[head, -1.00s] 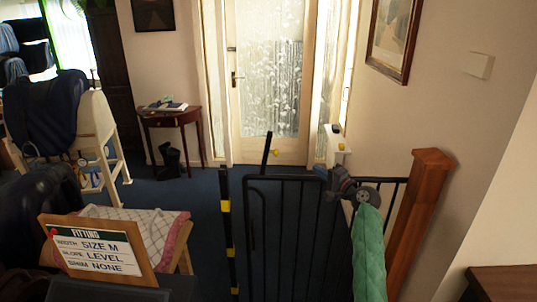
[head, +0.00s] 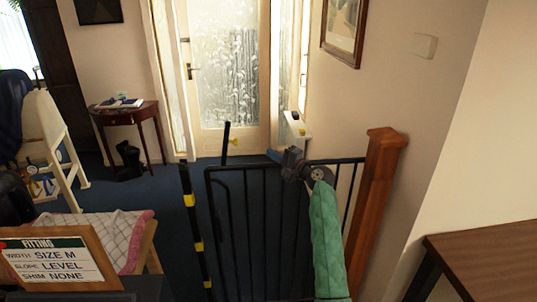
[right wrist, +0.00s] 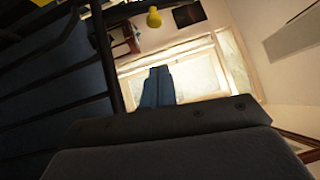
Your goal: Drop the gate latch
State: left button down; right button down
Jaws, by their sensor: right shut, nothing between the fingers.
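The black barred gate (head: 240,169) stands in the middle of the head view, with a narrow gap between its left edge and a black post (head: 199,246) with yellow bands. A short black upright (head: 226,139) with a yellow knob (head: 234,141) rises above the gate's top rail; it looks like the latch, but I cannot be sure. My right gripper (head: 273,156) is shut and empty at the top rail, right of the knob. In the right wrist view its fingertips (right wrist: 157,76) are together, with the yellow knob (right wrist: 153,18) beyond them. My left gripper is out of view.
A wooden newel post (head: 376,205) and the wall stand right of my green-sleeved right arm. A brown table (head: 490,250) is at lower right. A fitting sign (head: 55,262) and a cloth-covered stand (head: 100,235) are at lower left. Blue floor lies beyond the gate.

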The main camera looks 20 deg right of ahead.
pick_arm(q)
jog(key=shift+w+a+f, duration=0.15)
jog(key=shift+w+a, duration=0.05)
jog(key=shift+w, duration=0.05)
pick_arm(e)
jog(key=w+a+r, duration=0.1)
jog(key=w+a, duration=0.6)
jog(key=w, duration=0.1)
jog(key=shift+w+a, duration=0.2)
